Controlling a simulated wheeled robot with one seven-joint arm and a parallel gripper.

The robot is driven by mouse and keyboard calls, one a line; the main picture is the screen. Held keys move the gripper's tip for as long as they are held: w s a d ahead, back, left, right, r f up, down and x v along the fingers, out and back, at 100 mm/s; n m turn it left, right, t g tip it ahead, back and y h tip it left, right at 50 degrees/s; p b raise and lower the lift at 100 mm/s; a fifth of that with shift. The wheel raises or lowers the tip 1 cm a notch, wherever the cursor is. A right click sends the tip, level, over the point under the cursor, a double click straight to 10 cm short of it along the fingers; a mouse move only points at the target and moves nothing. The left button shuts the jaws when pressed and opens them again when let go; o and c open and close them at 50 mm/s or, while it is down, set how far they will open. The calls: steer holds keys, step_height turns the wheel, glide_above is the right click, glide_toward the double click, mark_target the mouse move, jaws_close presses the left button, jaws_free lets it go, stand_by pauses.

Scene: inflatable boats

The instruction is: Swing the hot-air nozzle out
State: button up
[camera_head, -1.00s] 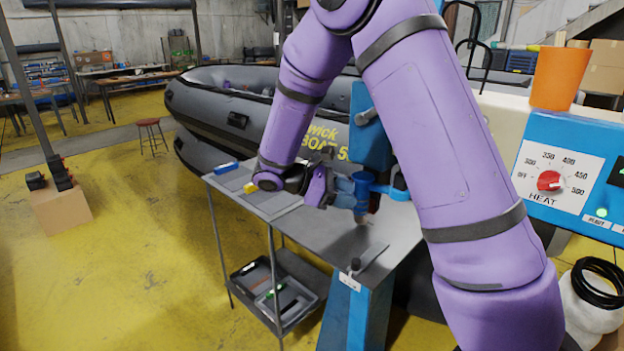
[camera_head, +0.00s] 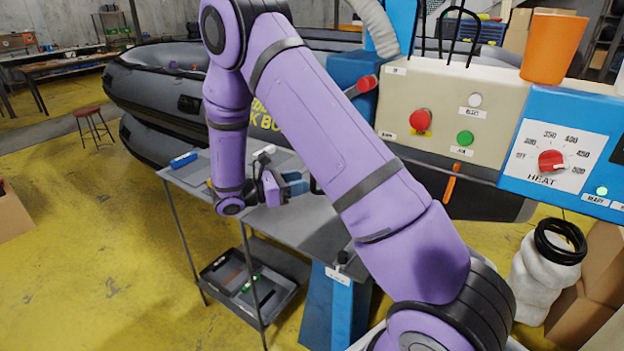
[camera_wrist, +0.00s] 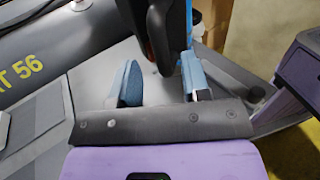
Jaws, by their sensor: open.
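My gripper (camera_head: 294,187) is over the grey worktable, largely hidden behind my arm in the head view. In the wrist view its two blue fingers (camera_wrist: 160,84) are apart with nothing held between them. A dark, rounded part (camera_wrist: 165,35) hangs just beyond the fingertips, near the gap; I cannot tell whether it is the hot-air nozzle or whether it touches a finger. In the head view the blue machine head (camera_head: 355,68) has a red-tipped lever (camera_head: 362,86). The nozzle cannot be made out there; my arm covers that area.
The grey worktable (camera_head: 310,218) has a blue item (camera_head: 184,159) on its left end and a tray (camera_head: 250,287) below. A control box (camera_head: 445,100) and heat panel (camera_head: 560,150) stand at right. A grey inflatable boat (camera_head: 150,85) lies behind.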

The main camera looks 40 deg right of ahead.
mark_target(313, 187)
steer(key=shift+x, duration=2.35)
steer(key=shift+a, duration=0.1)
jaws_close()
